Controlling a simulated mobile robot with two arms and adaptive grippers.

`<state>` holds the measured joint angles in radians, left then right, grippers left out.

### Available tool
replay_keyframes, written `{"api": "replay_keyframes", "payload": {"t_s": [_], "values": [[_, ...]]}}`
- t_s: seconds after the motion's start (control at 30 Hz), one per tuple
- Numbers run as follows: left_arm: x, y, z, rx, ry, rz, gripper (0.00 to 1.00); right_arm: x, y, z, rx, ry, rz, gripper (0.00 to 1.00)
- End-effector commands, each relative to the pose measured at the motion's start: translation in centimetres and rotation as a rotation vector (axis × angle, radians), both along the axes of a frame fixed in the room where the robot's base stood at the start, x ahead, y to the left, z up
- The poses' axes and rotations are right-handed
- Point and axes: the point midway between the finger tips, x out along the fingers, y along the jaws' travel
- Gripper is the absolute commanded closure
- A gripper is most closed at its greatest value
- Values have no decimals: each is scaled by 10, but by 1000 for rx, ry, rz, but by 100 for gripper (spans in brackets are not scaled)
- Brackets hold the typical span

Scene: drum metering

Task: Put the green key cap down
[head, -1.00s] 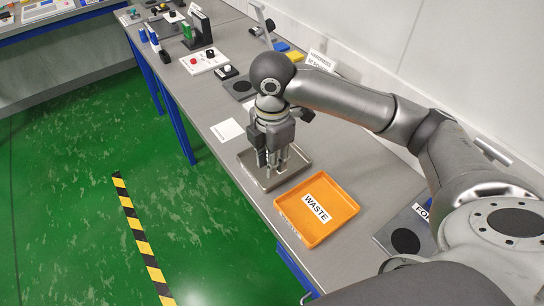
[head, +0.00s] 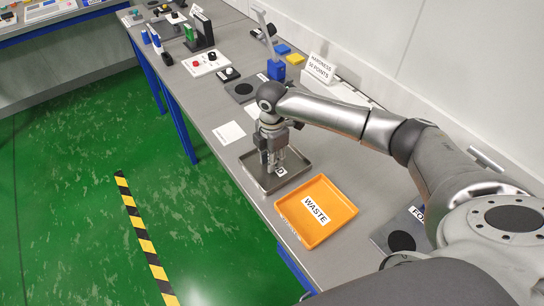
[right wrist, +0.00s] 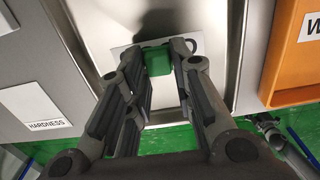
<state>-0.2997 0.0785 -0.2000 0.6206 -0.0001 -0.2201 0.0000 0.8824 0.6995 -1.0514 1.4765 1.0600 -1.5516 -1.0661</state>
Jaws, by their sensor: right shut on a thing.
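The green key cap (right wrist: 157,62) is a small green block between the fingertips of my right gripper (right wrist: 158,66) in the right wrist view. In the head view my right gripper (head: 279,165) points down inside the grey metal tray (head: 300,172), shut on the cap. The cap itself cannot be made out there. A white label with dark marking (right wrist: 125,58) shows right behind the cap in the wrist view. I cannot tell whether the cap touches the tray floor. My left gripper is not in view.
An orange waste tray (head: 330,226) stands just nearer than the metal tray. A white card (head: 229,133) lies beyond the tray's left corner. A dark plate with a black disc (head: 402,241) is at the right. The bench's front edge is close on the left.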

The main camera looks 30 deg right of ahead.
Motion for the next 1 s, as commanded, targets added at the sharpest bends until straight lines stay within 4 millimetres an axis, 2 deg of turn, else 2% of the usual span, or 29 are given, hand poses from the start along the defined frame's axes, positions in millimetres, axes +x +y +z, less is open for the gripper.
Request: {"api": "replay_keyframes", "payload": {"t_s": [0.4,0.43,0.6,0.87,1.0], "values": [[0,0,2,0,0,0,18,0,0,-7,0,0,0,86],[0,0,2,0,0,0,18,0,0,-8,0,0,0,76],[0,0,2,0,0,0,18,0,0,-7,0,-1,0,56],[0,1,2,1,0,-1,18,0,0,-7,0,-1,0,56],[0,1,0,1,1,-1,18,1,0,0,0,-3,0,56]]}}
